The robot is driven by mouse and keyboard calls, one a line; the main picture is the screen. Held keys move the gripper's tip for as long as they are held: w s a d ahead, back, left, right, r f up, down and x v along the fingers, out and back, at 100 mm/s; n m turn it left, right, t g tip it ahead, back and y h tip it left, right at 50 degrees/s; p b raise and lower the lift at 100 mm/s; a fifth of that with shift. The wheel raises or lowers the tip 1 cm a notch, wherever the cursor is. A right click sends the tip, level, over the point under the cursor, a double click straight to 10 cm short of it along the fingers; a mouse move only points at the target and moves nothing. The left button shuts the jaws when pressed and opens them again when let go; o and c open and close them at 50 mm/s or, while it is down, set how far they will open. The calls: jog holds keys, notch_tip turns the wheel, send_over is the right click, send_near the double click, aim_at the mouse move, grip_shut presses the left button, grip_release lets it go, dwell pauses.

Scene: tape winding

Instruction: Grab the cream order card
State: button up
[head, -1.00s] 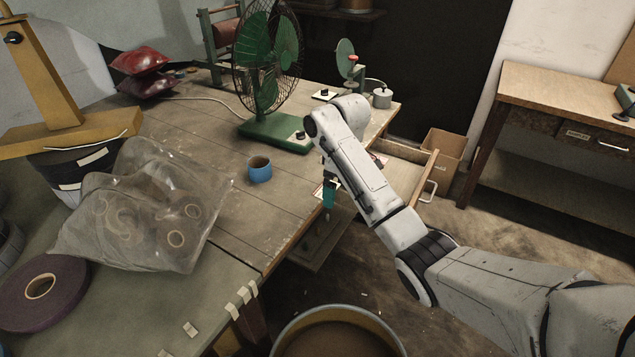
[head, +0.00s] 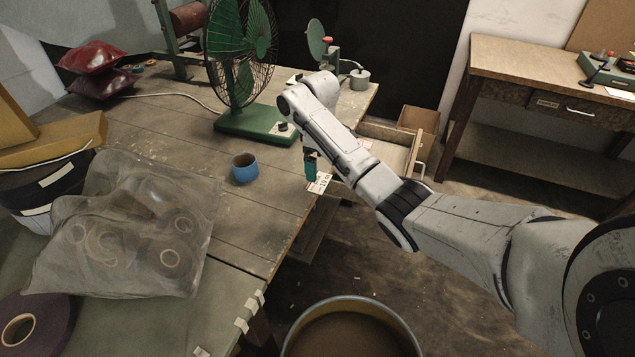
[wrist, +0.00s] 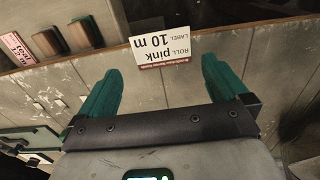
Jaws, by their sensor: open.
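A cream-white printed card (head: 320,183) lies at the front edge of the wooden workbench (head: 222,214). In the wrist view the card (wrist: 164,52) shows upside-down print reading "ROLL pink, LABEL 10 m", with a red strip. It seems to stick out a little past the bench edge. My gripper (head: 310,168) is right beside the card in the head view, pointing down. In the wrist view my gripper (wrist: 158,75) has its two teal fingers spread and empty. The card appears between and just beyond the fingertips; I cannot tell the height gap.
A blue cup (head: 245,168) and a green fan (head: 243,75) stand on the bench. An open drawer (head: 388,150) is to the right of my gripper; in the wrist view it holds a pinkish card (wrist: 17,48) and several blocks. A round bin (head: 352,330) stands below.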

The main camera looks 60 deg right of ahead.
aim_at(319, 182)
jog(key=shift+a+f, duration=0.15)
jog(key=shift+f, duration=2.45)
jog(key=shift+c, duration=0.4)
jog(key=c, duration=0.7)
jog(key=shift+o, duration=0.2)
